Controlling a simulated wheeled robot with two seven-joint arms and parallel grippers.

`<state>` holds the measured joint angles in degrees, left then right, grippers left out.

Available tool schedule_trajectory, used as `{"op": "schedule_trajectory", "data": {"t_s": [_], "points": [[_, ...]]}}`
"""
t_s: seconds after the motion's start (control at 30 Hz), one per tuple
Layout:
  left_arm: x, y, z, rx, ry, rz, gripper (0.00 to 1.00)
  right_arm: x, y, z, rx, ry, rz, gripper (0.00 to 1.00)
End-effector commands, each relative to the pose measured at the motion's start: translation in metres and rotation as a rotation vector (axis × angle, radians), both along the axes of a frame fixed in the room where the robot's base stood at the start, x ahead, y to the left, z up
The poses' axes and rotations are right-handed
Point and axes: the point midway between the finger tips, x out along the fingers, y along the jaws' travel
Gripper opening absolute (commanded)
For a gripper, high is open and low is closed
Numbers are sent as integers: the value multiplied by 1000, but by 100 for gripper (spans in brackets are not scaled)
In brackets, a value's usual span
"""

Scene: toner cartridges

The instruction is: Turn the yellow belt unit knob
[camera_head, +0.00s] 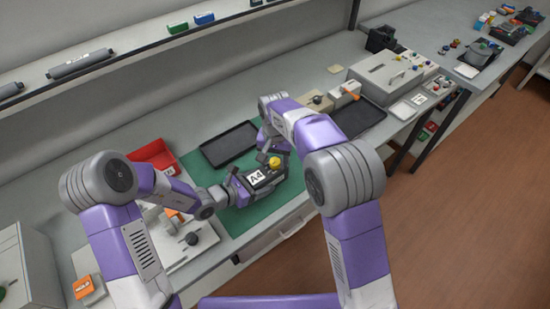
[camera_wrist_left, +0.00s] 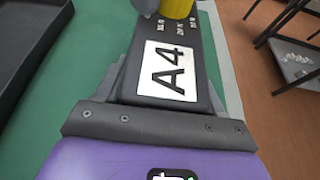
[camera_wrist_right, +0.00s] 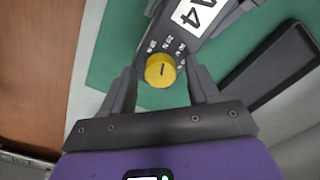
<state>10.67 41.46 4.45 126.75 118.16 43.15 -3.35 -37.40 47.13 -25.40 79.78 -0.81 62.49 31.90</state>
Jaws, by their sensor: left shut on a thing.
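The dark belt unit (camera_head: 268,185) with a white A4 label is over the green mat. In the left wrist view the unit (camera_wrist_left: 205,62) lies between the fingers of my left gripper (camera_head: 240,188), which is shut on its near end. The yellow knob (camera_head: 275,162) sits on the unit's other end. In the right wrist view the knob (camera_wrist_right: 160,71) has a dark pointer line and small markings beside it. My right gripper (camera_wrist_right: 162,92) is open, with a finger on either side of the knob and visible gaps. The knob (camera_wrist_left: 176,8) is partly cut off in the left wrist view.
A black tray (camera_head: 229,145) lies behind on the green mat (camera_head: 237,218). A red bin (camera_head: 152,156) stands at left. Another black tray (camera_head: 358,117) and a grey box machine (camera_head: 386,76) stand to the right. The bench's front edge is close.

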Motion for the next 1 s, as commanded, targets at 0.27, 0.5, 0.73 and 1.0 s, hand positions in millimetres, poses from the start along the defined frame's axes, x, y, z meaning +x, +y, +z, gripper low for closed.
{"op": "schedule_trajectory", "data": {"t_s": [0.27, 0.5, 0.73, 1.0], "points": [[0, 0, 0, 1, 1, 0, 19, 0, 0, 0, 0, 1, 1, 61], [0, 0, 0, 1, 1, 0, 19, 0, 1, 28, 2, -4, 1, 61], [0, 0, 0, 1, 1, 0, 19, 0, 1, 78, 3, -4, 1, 61], [0, 0, 0, 1, 1, 0, 19, 0, 0, 115, 1, -1, 1, 61]]}}
